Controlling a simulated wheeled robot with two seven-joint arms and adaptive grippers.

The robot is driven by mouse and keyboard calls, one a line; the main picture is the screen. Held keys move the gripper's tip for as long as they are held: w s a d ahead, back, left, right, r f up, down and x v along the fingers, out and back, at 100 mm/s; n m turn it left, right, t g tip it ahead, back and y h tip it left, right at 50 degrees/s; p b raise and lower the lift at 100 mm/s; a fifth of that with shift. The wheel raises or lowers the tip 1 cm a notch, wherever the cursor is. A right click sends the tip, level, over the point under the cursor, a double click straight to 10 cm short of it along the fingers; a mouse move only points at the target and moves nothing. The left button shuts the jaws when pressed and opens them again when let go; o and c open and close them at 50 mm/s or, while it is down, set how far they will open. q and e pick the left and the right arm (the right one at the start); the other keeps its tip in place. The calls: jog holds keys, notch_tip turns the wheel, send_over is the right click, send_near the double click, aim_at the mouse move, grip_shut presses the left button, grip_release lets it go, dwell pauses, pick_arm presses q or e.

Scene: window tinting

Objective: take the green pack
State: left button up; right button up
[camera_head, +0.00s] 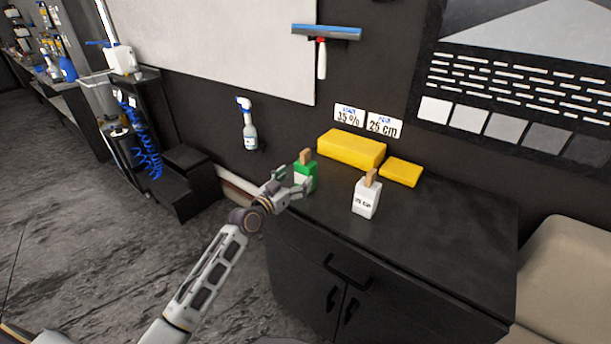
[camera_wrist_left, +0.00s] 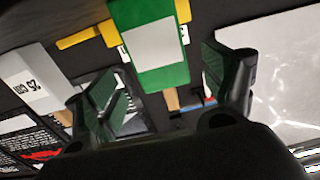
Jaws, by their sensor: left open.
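The green pack (camera_head: 311,174) stands on the black cabinet near its left end, with a tan top and a pale label. In the left wrist view the green pack (camera_wrist_left: 183,75) appears upside down at top centre, its tan tip pointing down. My left gripper (camera_head: 290,187) is open at the pack's near left side and covers part of it. In the left wrist view the open fingers (camera_wrist_left: 165,80) show on either side of the pack's tan-topped end. I see a gap to each finger. My right gripper is not in view.
A white "25 cm" pack (camera_head: 367,196) stands to the right on the cabinet top (camera_head: 440,225). A large yellow block (camera_head: 351,150) and a smaller one (camera_head: 401,172) lie behind. A spray bottle (camera_head: 248,125) hangs on the wall. The cabinet's right part is clear.

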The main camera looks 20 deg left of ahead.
aim_at(301, 172)
pick_arm(q)
jog(key=shift+w+d, duration=0.15)
jog(key=shift+w, duration=0.3)
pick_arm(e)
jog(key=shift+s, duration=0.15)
pick_arm(q)
jog(key=shift+w, duration=0.1)
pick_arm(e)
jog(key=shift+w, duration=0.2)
pick_arm(q)
jog(key=shift+w+d+r, duration=0.15)
jog(key=shift+w, duration=0.3)
jog(key=shift+x, duration=1.4)
jog(key=shift+w+d, duration=0.15)
jog(key=shift+w, duration=0.5)
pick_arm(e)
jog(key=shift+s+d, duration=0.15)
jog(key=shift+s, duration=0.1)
pick_arm(q)
jog(key=shift+c, duration=0.3)
jog(key=shift+r, duration=0.1)
jog(key=c, duration=1.1)
